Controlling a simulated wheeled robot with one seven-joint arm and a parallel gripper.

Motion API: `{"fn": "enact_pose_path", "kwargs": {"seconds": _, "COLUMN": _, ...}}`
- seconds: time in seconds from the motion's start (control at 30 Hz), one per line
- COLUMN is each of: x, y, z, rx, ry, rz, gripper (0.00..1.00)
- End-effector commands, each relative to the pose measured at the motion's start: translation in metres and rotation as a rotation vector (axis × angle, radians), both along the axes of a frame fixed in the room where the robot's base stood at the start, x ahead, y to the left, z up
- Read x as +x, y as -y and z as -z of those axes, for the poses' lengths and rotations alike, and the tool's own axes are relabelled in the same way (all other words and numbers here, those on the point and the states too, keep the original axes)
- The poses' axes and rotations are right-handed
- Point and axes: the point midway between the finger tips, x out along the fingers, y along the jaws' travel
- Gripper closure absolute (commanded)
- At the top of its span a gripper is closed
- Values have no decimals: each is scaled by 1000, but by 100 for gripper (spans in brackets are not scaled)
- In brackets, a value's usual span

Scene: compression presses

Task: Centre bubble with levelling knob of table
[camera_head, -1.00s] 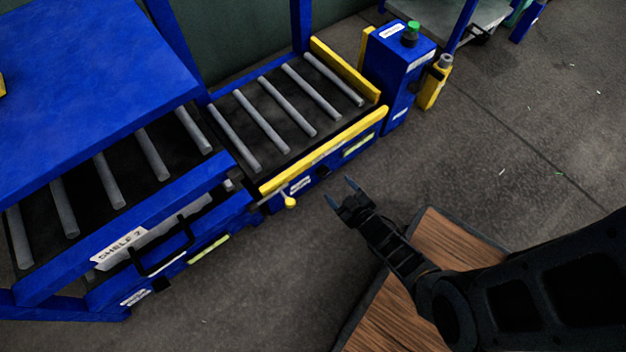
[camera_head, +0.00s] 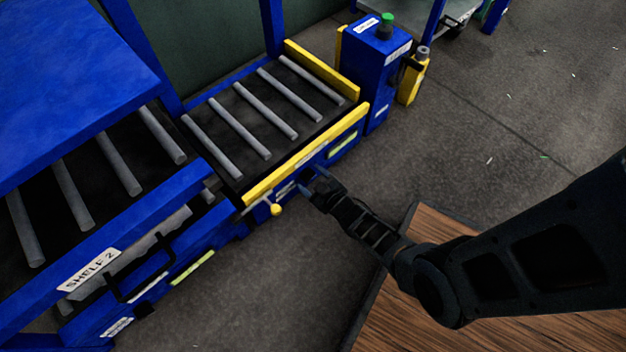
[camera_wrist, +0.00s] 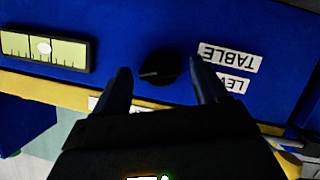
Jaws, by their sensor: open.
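The roller table (camera_head: 306,152) has a yellow front rail over a blue front panel. Its level vial (camera_head: 342,143) is yellow-green. In the wrist view the vial (camera_wrist: 68,52) shows at the left with a pale bubble (camera_wrist: 43,46) near the middle of its visible length; exact centring is hard to tell. The black levelling knob (camera_wrist: 158,68) sits on the blue panel next to an upside-down label (camera_wrist: 230,58) reading TABLE and partly LEVEL. My gripper (camera_head: 307,181) is open at the panel. In the wrist view its fingertips (camera_wrist: 161,74) flank the knob, without visible contact.
A yellow ball-ended lever (camera_head: 276,209) sticks out left of my gripper. The Shelf 2 unit (camera_head: 130,233) at the left has its own vial (camera_head: 193,267) and a black handle. A blue control box (camera_head: 377,80) with a green button stands beyond the table. Floor is clear at right.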

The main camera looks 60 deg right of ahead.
Motion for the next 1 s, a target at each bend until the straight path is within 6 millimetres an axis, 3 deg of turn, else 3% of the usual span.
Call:
{"fn": "enact_pose_path", "kwargs": {"seconds": 0.07, "x": 0, "y": 0, "z": 0, "rx": 0, "ry": 0, "rz": 0, "gripper": 31}}
{"fn": "enact_pose_path", "kwargs": {"seconds": 0.6, "x": 0, "y": 0, "z": 0, "rx": 0, "ry": 0, "rz": 0, "gripper": 83}}
{"fn": "enact_pose_path", "kwargs": {"seconds": 1.0, "x": 0, "y": 1, "z": -3, "rx": 89, "ry": 24, "rz": -2, "gripper": 84}}
